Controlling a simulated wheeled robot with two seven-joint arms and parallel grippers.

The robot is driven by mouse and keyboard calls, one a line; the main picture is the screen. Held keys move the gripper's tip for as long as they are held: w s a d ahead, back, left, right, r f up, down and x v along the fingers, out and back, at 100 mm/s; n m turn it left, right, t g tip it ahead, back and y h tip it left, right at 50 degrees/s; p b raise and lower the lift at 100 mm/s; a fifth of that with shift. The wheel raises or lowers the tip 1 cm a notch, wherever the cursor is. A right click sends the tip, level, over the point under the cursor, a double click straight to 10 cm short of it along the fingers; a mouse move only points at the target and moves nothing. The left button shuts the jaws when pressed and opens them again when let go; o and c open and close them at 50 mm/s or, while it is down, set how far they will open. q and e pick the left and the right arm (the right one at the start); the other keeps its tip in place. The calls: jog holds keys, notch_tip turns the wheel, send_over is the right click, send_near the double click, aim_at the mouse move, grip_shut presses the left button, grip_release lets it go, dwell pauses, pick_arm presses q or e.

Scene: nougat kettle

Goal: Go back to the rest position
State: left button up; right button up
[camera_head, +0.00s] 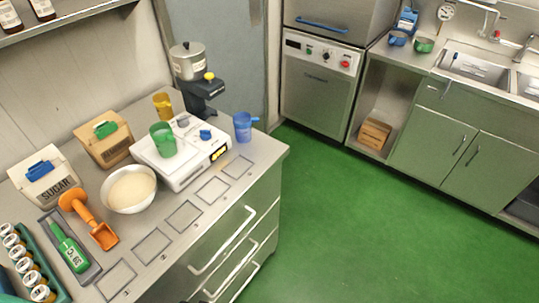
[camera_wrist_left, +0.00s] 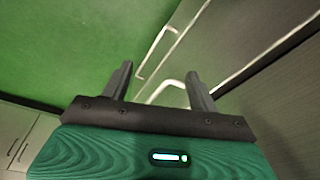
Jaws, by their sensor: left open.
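My left gripper (camera_wrist_left: 160,88) shows in the left wrist view with its two dark fingers apart and nothing between them. It hangs over the green floor (camera_wrist_left: 60,45), beside the steel drawer front with its bar handles (camera_wrist_left: 172,90). The head view shows neither of my grippers. My right gripper is in neither view.
In the head view a steel counter (camera_head: 262,150) holds a white scale (camera_head: 185,170) with a green cup (camera_head: 163,140), a white bowl (camera_head: 130,190), an orange scoop (camera_head: 95,222) and a blue cup (camera_head: 243,127). Drawer handles (camera_head: 228,245) stick out. The green floor (camera_head: 350,220) is clear.

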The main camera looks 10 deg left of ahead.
pick_arm(q)
jog(key=s+a+f+b, duration=0.1)
jog(key=s+f, duration=0.6)
jog(key=f, duration=0.3)
jog(key=s+a+f+g+b, duration=0.1)
jog(key=s+f+b, duration=0.1)
jog(key=s+f, duration=0.4)
jog(key=s+a+f+b, duration=0.1)
jog(key=s+f+b, duration=0.1)
jog(key=s+f, duration=0.5)
notch_tip(320, 180, down, 7)
jog(key=shift+s+a+r+g, duration=0.2)
jog(key=shift+s+a+g, duration=0.1)
jog(key=shift+s+a, duration=0.05)
